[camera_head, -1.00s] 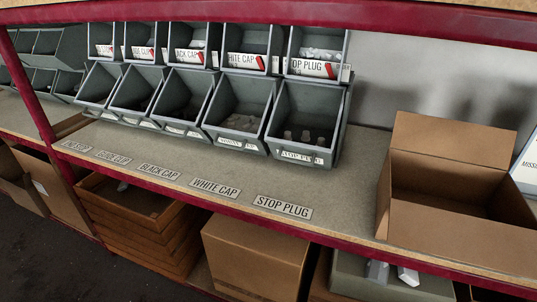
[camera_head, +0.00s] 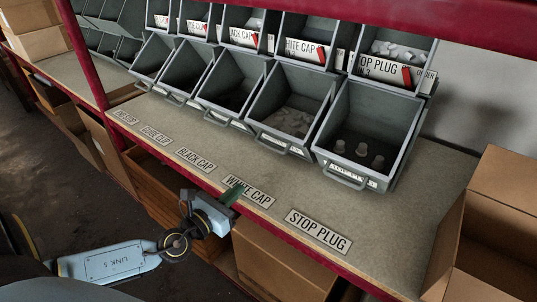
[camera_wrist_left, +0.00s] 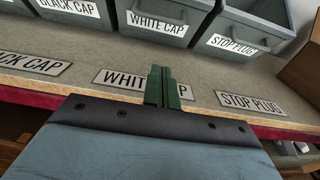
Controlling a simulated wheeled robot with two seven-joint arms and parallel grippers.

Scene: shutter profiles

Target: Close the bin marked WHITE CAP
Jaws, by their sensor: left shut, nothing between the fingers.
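The lower-row grey bin marked WHITE CAP (camera_head: 268,139) stands open at the top on the shelf, with pale caps inside and a handle on its front. Its WHITE CAP label shows in the left wrist view (camera_wrist_left: 157,24), ahead of the fingers. My left gripper (camera_head: 236,190) is shut and empty at the shelf's front edge, over the WHITE CAP shelf label. Its green fingers (camera_wrist_left: 163,88) hide part of that label in the wrist view. The gripper is apart from the bin, with bare shelf between them. My right gripper is not in view.
The STOP PLUG bin (camera_head: 365,135) stands close on the right, and the BLACK CAP bin (camera_head: 226,109) on the left. An upper row of bins sits above. An open cardboard box (camera_head: 478,240) stands at the shelf's right. The shelf strip before the bins is clear.

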